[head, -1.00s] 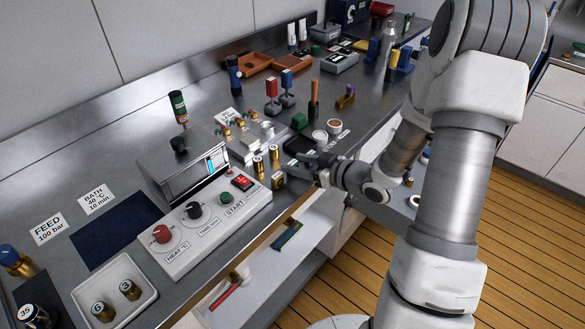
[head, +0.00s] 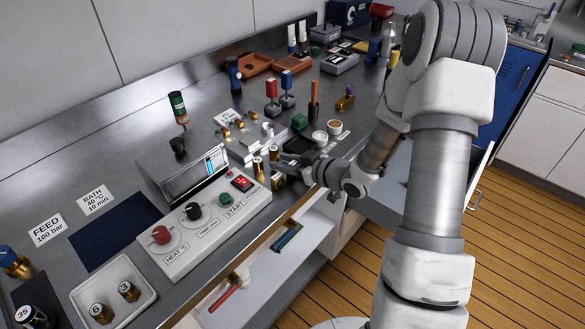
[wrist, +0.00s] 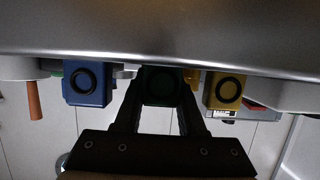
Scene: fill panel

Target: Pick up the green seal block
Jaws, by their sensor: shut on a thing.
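In the wrist view a dark green block (wrist: 160,86) with a round ring on its face sits between the fingers of my gripper (wrist: 160,100). The fingers are shut on it from both sides, and it is in deep shadow. A blue block (wrist: 87,83) with a ring is to its left and a yellow block (wrist: 222,91) with a ring is to its right, both apart from the fingers. In the head view my gripper (head: 284,168) is at the bench's front edge, beside the control panel. The held block cannot be made out there.
The control panel (head: 205,222) and brass cylinders (head: 258,166) are close left of the gripper. A dark tray (head: 299,145) and white cups (head: 320,138) lie behind it. An open shelf (head: 262,270) is below the bench edge. The wooden floor is clear.

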